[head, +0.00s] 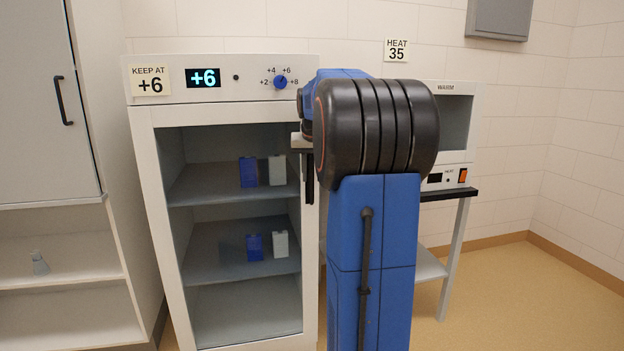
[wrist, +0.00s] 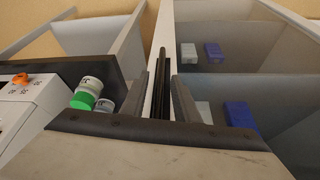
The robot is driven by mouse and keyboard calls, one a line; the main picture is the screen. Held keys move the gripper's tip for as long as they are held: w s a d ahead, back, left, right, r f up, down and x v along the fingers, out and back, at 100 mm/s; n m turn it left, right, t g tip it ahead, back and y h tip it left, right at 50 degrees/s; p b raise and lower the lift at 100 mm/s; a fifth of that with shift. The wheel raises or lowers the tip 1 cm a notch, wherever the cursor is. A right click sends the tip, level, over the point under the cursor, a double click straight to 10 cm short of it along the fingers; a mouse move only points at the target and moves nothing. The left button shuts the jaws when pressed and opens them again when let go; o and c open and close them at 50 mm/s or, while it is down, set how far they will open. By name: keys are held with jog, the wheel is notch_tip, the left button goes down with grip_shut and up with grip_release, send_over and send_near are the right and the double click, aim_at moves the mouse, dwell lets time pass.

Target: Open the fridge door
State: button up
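The white fridge (head: 221,62) stands left of centre in the head view, its display reading +6. Its white-framed door (head: 146,220) looks shut, and shelves with blue and white boxes show through its pane. The dark vertical handle (head: 310,181) is at the door's right edge, partly hidden by my arm. In the wrist view the black handle (wrist: 161,85) runs between the fingers of my gripper (wrist: 160,100). The fingers stand apart on either side of it, with a gap visible on the left; the right finger is close to the handle.
A warming cabinet (head: 458,88) on a stand is to the right, partly behind my arm. The wrist view shows white containers, one with a green lid (wrist: 83,100), close to my gripper. A white cupboard (head: 40,100) stands left of the fridge. Floor (head: 520,295) is clear at right.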

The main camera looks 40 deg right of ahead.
jog(key=shift+x, duration=0.95)
grip_shut()
